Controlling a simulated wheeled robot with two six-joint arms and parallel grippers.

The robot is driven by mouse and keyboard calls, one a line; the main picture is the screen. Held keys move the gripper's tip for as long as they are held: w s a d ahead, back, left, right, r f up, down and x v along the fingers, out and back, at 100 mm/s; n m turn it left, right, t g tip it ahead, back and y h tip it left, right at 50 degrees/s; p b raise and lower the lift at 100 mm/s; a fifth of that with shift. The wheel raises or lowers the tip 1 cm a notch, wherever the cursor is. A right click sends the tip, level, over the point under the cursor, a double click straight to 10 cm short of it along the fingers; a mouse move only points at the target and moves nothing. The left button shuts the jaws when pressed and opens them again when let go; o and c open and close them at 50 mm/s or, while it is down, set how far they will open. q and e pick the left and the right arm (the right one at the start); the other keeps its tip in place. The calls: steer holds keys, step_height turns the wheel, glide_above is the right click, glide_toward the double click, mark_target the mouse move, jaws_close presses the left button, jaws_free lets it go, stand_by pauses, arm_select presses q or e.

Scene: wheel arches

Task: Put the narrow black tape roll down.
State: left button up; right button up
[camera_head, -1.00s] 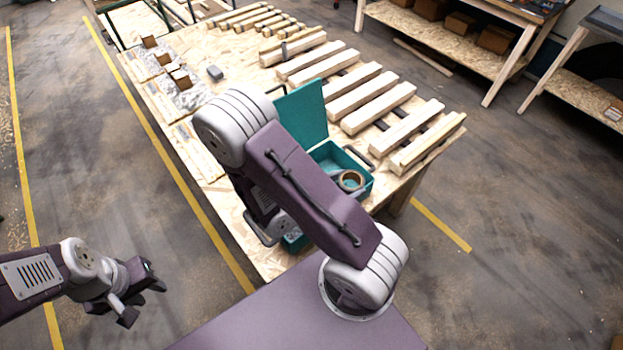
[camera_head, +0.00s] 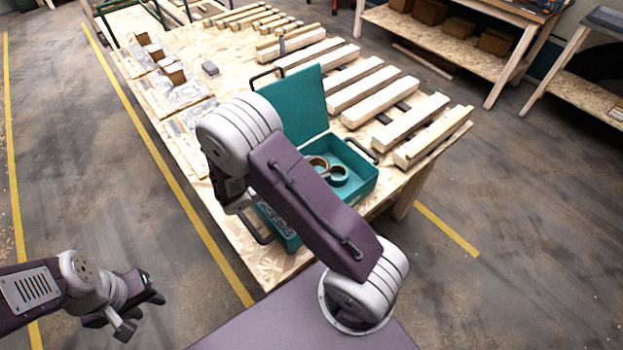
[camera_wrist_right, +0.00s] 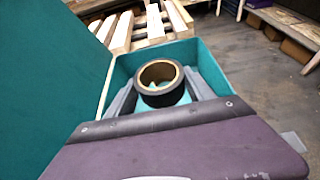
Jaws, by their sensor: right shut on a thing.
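The narrow black tape roll (camera_wrist_right: 161,98), with a tan inner core, sits between the two grey fingers of my right gripper (camera_wrist_right: 162,92) in the right wrist view. The gripper is shut on it, within the outline of the open teal toolbox (camera_head: 356,186). I cannot tell whether the roll touches the toolbox floor. My right arm hides most of that gripper there. My left gripper (camera_head: 143,314) is open and empty, left of the table.
The toolbox stands on the wooden table (camera_head: 273,268), its lid (camera_head: 297,106) raised at the back left. Wooden slats (camera_head: 372,98) lie behind and right of it.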

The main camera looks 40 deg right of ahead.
step_height(320, 180, down, 3)
steer(key=shift+w+f, duration=0.1)
steer(key=shift+f, duration=0.1)
steer(key=shift+w+f, duration=0.1)
steer(key=shift+f, duration=0.35)
steer(key=shift+f+b, duration=0.15)
steer(key=shift+b, duration=0.2)
steer(key=shift+f+b, duration=0.3)
steer(key=shift+f, duration=0.15)
steer(key=o, duration=1.4)
steer(key=shift+c, duration=0.2)
